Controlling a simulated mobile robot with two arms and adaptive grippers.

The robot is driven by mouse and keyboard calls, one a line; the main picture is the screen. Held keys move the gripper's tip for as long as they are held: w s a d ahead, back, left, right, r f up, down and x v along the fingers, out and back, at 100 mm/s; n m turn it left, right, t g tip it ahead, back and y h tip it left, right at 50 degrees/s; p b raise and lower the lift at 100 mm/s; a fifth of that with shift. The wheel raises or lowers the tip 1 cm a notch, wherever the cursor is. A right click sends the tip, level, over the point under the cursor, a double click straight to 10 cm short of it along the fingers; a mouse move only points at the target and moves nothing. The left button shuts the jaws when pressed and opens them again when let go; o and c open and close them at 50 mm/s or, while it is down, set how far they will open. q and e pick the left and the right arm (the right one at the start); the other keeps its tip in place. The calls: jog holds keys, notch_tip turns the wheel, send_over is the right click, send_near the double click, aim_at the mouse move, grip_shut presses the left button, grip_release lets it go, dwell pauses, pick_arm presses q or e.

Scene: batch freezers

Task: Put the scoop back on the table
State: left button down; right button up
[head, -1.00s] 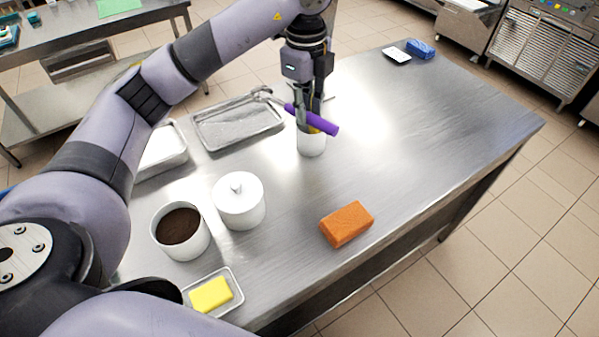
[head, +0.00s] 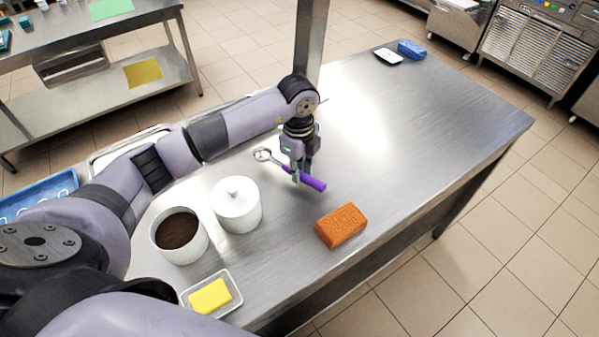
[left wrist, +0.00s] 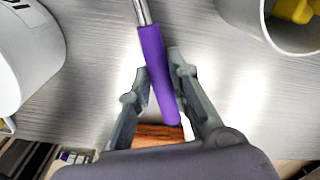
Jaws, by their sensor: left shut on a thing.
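The scoop has a purple handle (head: 313,182) and a metal bowl (head: 262,155). My left gripper (head: 299,176) is shut on the handle and points down, low over the steel table (head: 420,130). The scoop lies slantwise across the fingers, bowl to the left. I cannot tell whether it touches the table. In the left wrist view, the purple handle (left wrist: 158,70) runs between the two fingers (left wrist: 158,90), and the bowl is out of frame. My right gripper is not in view.
A white lidded pot (head: 237,205), an open pot of brown powder (head: 180,235), a dish with yellow butter (head: 211,297) and an orange block (head: 341,225) stand nearby. A white container (left wrist: 268,32) holds something yellow. A post (head: 311,45) rises behind. The table's right half is mostly clear.

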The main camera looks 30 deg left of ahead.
pick_arm(q)
notch_tip(320, 180, down, 2)
jog(key=shift+f, duration=0.15)
jog(key=shift+f, duration=0.1)
jog(key=shift+f, duration=0.1)
jog(key=c, duration=1.5)
grip_release()
